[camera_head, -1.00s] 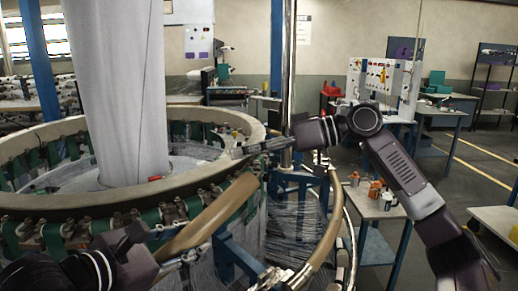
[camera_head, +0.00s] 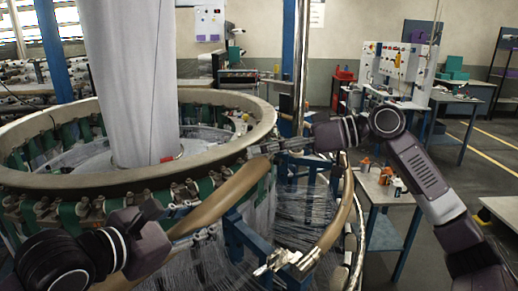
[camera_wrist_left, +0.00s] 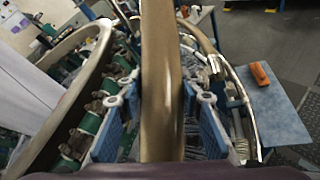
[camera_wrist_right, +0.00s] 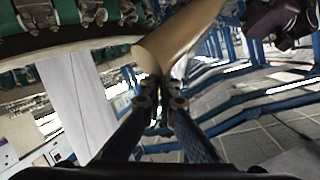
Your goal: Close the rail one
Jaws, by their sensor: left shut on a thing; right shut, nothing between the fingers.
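The tan, curved rail (camera_head: 232,191) runs along the front right of the circular loom, and it fills the middle of the left wrist view (camera_wrist_left: 160,90). My left gripper (camera_head: 208,234) is shut on it near its lower left part, one blue finger on each side. My right gripper (camera_head: 275,148) is shut and empty, at the rail's far end. In the right wrist view its closed fingertips (camera_wrist_right: 160,100) are just short of the rail (camera_wrist_right: 178,38); I cannot tell if they touch. A second tan rail (camera_head: 330,232) with a metal latch (camera_head: 277,262) stands apart to the right.
The loom's round rim (camera_head: 120,180) with green bands lies left of the rail. Blue frame bars (camera_head: 243,238) and thin threads fill the space below. A small side table (camera_head: 375,188) with orange items stands to the right, with open floor beyond.

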